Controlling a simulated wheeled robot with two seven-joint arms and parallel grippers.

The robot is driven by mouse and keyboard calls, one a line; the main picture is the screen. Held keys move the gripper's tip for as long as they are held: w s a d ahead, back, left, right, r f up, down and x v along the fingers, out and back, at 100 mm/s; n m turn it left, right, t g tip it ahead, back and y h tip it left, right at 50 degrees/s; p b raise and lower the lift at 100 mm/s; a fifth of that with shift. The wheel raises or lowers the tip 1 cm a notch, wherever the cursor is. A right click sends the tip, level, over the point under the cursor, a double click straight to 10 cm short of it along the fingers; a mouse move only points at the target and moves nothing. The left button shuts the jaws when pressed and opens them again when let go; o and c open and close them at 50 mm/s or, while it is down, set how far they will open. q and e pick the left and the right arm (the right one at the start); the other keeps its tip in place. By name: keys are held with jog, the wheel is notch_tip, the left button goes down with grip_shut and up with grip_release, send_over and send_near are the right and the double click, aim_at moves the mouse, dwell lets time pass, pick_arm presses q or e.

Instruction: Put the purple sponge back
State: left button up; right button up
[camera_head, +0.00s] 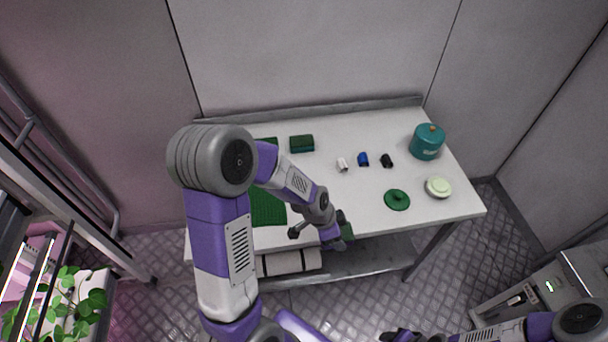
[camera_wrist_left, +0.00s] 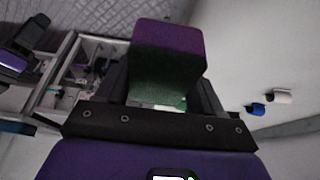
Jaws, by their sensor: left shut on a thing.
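My left gripper (camera_head: 341,229) is over the front edge of the white table (camera_head: 350,205). It is shut on a sponge (camera_head: 347,232), which shows only as a small dark green patch there. In the left wrist view the sponge (camera_wrist_left: 170,42) has a purple layer and a green layer and sits between the fingers of my left gripper (camera_wrist_left: 163,88). Another sponge (camera_head: 302,144), green on top, lies at the back of the table. A green mat (camera_head: 268,207) lies at the left, partly hidden by my arm. My right gripper (camera_head: 400,336) is at the bottom edge, cut off.
A white (camera_head: 342,165), a blue (camera_head: 363,159) and a black small item (camera_head: 386,160) lie mid-table. A teal canister (camera_head: 427,142), a green lid (camera_head: 397,200) and a pale round dish (camera_head: 438,187) are at the right. The table's front middle is clear.

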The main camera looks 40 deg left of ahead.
aim_at(347, 234)
pick_arm(q)
jog(key=shift+s+d+n+t+y, duration=0.25)
jog(key=shift+d+n, duration=0.1)
jog(key=shift+n, duration=0.25)
jog(key=shift+s+d+n+t+y, duration=0.15)
jog(key=shift+d+n+t, duration=0.15)
jog(key=shift+n, duration=0.3)
jog(key=shift+d+f+n, duration=0.1)
jog(key=shift+d+n, duration=0.1)
jog(key=shift+n, duration=0.4)
jog(key=shift+w+d+n+y, duration=0.15)
jog(key=shift+w+n+y, duration=0.15)
jog(key=shift+n, duration=0.3)
jog(key=shift+w+d+n+y, duration=0.1)
jog(key=shift+w+n+y, duration=0.15)
jog(key=shift+n, duration=0.35)
jog(key=shift+w+d+r+n+t+y, duration=0.15)
jog(key=shift+w+n+y, duration=0.1)
jog(key=shift+n, duration=0.25)
jog(key=shift+w+a+r+n+t+y, duration=0.1)
jog(key=shift+n+y, duration=0.1)
jog(key=shift+n, duration=0.3)
jog(key=shift+w+d, duration=0.1)
jog(key=shift+w, duration=0.05)
jog(key=shift+w+f+n, duration=0.2)
jog(key=shift+n, duration=0.2)
pick_arm(e)
jog(key=shift+s+r, duration=0.1)
jog(key=shift+s, duration=0.3)
